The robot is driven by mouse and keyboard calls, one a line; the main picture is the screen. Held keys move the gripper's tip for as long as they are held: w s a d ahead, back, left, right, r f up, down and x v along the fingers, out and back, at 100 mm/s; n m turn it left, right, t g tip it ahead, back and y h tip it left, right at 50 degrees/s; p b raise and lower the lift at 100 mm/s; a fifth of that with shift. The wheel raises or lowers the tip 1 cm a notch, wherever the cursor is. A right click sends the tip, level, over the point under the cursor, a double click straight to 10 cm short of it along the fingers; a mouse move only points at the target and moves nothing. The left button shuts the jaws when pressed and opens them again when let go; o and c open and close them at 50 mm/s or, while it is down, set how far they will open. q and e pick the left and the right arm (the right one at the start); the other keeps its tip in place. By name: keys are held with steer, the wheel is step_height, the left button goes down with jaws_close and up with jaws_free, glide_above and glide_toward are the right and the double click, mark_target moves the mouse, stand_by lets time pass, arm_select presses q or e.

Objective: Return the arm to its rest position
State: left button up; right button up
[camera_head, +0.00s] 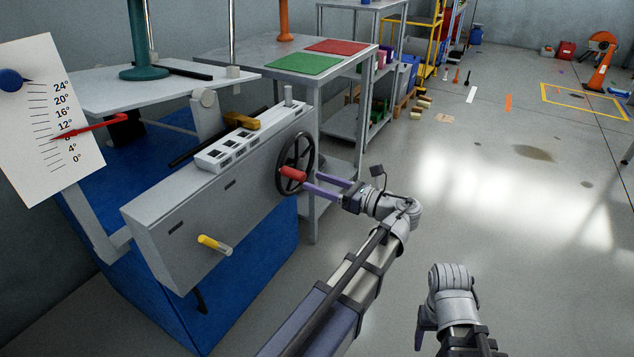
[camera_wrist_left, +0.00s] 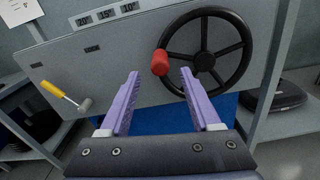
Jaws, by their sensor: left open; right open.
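My left gripper (camera_head: 312,184) is open, its two purple fingers pointing at the black handwheel (camera_head: 283,162) on the grey machine's right end. The wheel's red knob (camera_head: 293,174) is close to the fingertips. In the left wrist view, the open fingers (camera_wrist_left: 159,74) have the red knob (camera_wrist_left: 160,62) between and just beyond their tips, and the wheel (camera_wrist_left: 205,84) stands behind. I cannot tell whether the fingers touch the knob.
The grey machine (camera_head: 200,215) sits on a blue base (camera_head: 250,290), with a yellow-handled lever (camera_head: 213,245) on its front. A white dial sheet (camera_head: 50,115) with a red pointer is at left. A metal table (camera_head: 290,60) stands behind. The floor at right (camera_head: 530,220) is open.

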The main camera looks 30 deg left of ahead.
arm_select(q)
steer(key=s+d+f+n+h+p, duration=0.4)
steer(key=s+d+f+n+h, duration=0.5)
steer(key=f, duration=0.3)
steer(key=s+d+f+n+g+h+p, duration=0.1)
steer(key=s+d+f+n+h, duration=0.2)
steer(key=d, duration=0.4)
steer(key=s+d+n+h+p, duration=0.2)
steer(key=s+d+n+h, duration=0.2)
steer(key=d, duration=0.3)
step_height(320, 180, up, 37)
steer(key=p, duration=3.7)
steer(key=shift+s+d+r+n+h, duration=0.2)
steer(key=shift+d+n+h, duration=0.1)
steer(key=shift+d+h, duration=0.1)
steer(key=shift+a, duration=0.1)
